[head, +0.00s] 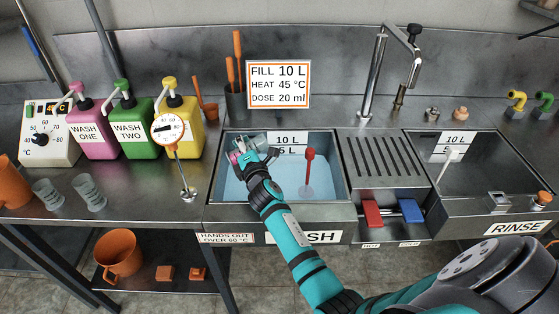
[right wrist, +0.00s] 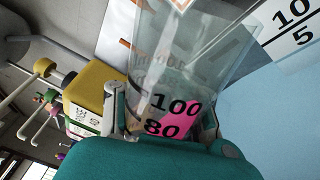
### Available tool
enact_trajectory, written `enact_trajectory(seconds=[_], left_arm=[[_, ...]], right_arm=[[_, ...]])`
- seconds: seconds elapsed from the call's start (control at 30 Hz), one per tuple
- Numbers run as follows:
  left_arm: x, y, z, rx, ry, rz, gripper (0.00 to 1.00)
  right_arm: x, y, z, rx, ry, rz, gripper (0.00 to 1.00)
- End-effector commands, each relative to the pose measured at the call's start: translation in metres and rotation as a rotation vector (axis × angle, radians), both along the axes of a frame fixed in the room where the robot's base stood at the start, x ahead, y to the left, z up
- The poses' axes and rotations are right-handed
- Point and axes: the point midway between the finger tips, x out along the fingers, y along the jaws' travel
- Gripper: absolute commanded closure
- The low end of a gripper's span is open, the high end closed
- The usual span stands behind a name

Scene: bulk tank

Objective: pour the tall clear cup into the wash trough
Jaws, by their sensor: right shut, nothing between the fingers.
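The wash trough (head: 349,212) stands in the middle of the head view with pale blue liquid in it. My right gripper (head: 252,158) is over its back left part and is shut. A tall clear cup (head: 259,141) is at its fingertips, tilted. In the right wrist view the clear cup (right wrist: 190,62) fills the space beyond the fingers, with 100 and 80 marks and a pink patch near the gripper. The fingers' contact with the cup is not clear. My left gripper is not in view.
A red-handled tool (head: 308,170) stands in the wash trough. Pump jugs, including a yellow one (head: 186,120), and a round dial (head: 167,129) stand to the left. Two clear cups (head: 88,192) sit on the left counter. The rinse trough (head: 490,165) is to the right.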

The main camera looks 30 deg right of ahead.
Motion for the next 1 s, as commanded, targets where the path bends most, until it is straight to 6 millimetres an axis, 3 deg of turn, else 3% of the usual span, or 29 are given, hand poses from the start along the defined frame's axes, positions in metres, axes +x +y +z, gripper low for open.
enact_trajectory(seconds=[1.0], left_arm=[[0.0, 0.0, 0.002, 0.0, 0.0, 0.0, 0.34]], right_arm=[[-0.002, -0.011, -0.001, 0.138, -0.024, 0.0, 1.0]])
